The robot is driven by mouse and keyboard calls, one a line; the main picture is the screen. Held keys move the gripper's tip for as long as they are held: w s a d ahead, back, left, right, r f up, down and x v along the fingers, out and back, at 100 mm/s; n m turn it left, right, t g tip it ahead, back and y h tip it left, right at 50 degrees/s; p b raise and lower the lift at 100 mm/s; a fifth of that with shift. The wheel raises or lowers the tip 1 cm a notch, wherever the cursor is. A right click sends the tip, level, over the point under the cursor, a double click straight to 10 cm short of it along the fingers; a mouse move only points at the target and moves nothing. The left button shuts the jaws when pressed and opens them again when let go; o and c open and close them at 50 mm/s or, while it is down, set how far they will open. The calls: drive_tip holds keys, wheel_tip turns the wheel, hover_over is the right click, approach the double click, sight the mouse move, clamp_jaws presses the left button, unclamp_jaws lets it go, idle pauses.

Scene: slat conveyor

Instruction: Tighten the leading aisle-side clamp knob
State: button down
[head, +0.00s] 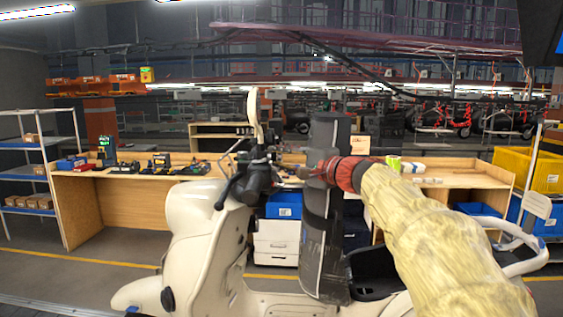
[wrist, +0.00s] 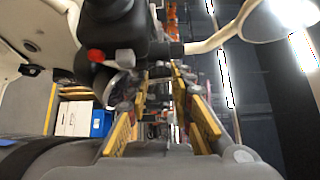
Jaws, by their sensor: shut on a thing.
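A cream scooter (head: 200,215) stands close in front of me, its front to the left. Its dark handlebar controls (head: 258,172) also show in the wrist view (wrist: 118,35), with a red button and a metal lever. My gripper (wrist: 160,82) has yellow-padded fingers reaching in just below these controls. The fingers stand a little apart at their tips, shut on a small dark part that is hard to make out. In the head view the fingers are hidden among the dark parts by the handlebar. I cannot clearly pick out a clamp knob in either view.
A scooter mirror (head: 253,112) rises above the handlebar; its stalk (wrist: 215,40) is close to my gripper. Wooden benches (head: 95,190) with tools stand behind, with white drawers (head: 276,238) and a blue bin (head: 284,206). Yellow and blue crates (head: 510,170) are at right.

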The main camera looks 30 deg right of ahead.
drive_tip(key=shift+f, duration=0.1)
drive_tip(key=c, duration=1.6)
unclamp_jaws()
drive_tip(key=shift+o, duration=0.2)
drive_tip(key=shift+s, duration=0.1)
drive_tip(key=v, duration=1.2)
